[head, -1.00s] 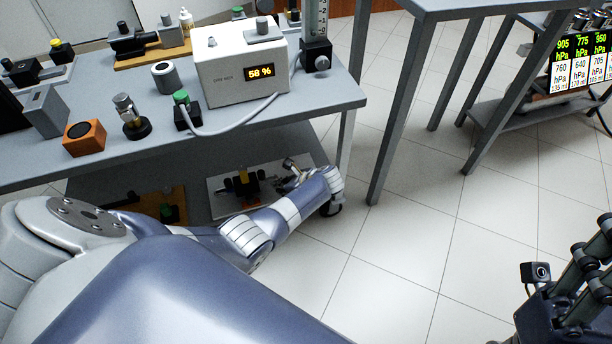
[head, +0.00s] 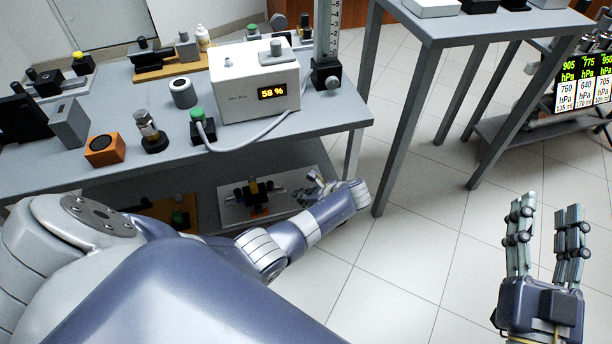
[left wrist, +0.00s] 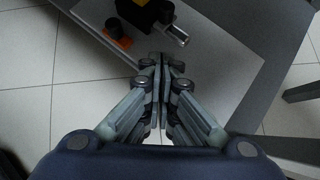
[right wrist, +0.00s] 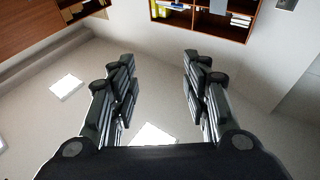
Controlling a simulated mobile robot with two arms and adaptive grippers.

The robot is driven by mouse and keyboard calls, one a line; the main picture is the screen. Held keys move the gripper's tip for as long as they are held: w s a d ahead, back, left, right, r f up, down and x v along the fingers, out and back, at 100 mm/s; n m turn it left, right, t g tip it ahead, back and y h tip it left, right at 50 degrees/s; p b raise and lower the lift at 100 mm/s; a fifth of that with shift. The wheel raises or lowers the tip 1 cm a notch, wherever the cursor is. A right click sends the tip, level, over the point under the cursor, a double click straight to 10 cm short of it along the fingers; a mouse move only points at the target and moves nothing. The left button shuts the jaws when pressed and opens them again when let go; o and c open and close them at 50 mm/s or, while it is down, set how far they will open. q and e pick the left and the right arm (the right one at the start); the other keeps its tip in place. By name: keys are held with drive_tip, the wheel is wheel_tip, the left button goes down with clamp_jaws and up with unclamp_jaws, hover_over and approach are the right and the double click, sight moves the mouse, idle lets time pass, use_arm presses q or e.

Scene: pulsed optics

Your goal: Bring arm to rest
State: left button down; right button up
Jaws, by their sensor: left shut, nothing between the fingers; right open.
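My left arm reaches from the left over the lower shelf of the grey bench in the head view. Its hand is mostly hidden behind its own wrist there. In the left wrist view my left gripper (left wrist: 161,66) is shut and empty, its fingers together above a white board (left wrist: 222,60). My right gripper (head: 547,212) stands at the right of the head view with its fingers pointing up. It is open and empty, over the tiled floor. In the right wrist view its fingers are spread apart, facing a wall with shelves (right wrist: 205,18).
The grey bench (head: 330,118) carries a white meter box (head: 255,88) reading 58 %, an orange block (head: 105,149) and other optics parts. A black and yellow device (head: 252,190) sits on the lower shelf. A second grey table (head: 480,24) stands right of it. Floor between is clear.

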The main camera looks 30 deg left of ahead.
use_arm(q)
drive_tip(key=shift+p+v, duration=0.45)
drive_tip(key=shift+v, duration=0.7)
use_arm(e)
drive_tip(key=shift+w+d+f+g+h, duration=0.15)
drive_tip(key=shift+f+g+h, duration=0.15)
drive_tip(key=shift+f+g, duration=0.8)
drive_tip(key=shift+w+d+f+g+h, duration=0.15)
drive_tip(key=shift+f+g+h, duration=0.25)
drive_tip(key=shift+f, duration=1.25)
